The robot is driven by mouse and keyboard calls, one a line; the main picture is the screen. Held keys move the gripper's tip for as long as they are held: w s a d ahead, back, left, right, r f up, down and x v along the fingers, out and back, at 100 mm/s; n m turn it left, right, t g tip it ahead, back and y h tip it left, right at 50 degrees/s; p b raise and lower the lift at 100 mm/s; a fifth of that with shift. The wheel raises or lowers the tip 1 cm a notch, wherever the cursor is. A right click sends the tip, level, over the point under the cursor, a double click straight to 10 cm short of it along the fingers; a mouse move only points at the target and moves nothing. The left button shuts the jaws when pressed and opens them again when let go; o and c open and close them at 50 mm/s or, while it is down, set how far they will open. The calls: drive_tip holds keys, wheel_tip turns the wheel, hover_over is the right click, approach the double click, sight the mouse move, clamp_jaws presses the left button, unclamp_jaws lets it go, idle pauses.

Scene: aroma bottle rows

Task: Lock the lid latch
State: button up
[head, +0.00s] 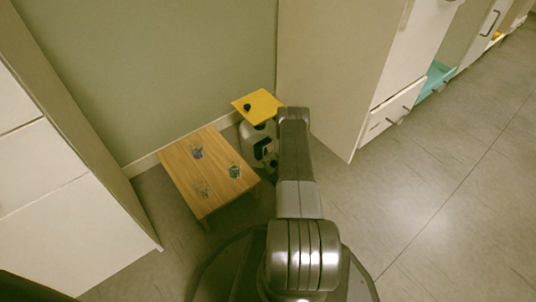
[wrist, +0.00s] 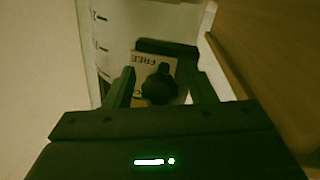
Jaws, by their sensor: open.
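A black latch knob (wrist: 160,88) shows in the wrist view, in front of a pale label plate (wrist: 142,63) that reads "FREE"; a second word lower down is mostly covered. The plate is on a white body (wrist: 117,30) with small dark marks. My gripper (wrist: 160,74) is open, with one finger on each side of the knob in the picture. I cannot tell whether they touch it. In the head view, a yellow panel (head: 258,105) with a black spot lies above a whitish body with dark parts (head: 262,146), beside my arm. My fingertips are not clear there.
Cabinets flank both sides, one with an open drawer (head: 392,112). The grey floor (head: 430,200) at right is clear.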

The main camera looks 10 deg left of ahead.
drive_tip(key=shift+w+a, duration=0.2)
drive_tip(key=shift+c, duration=0.2)
clamp_jaws()
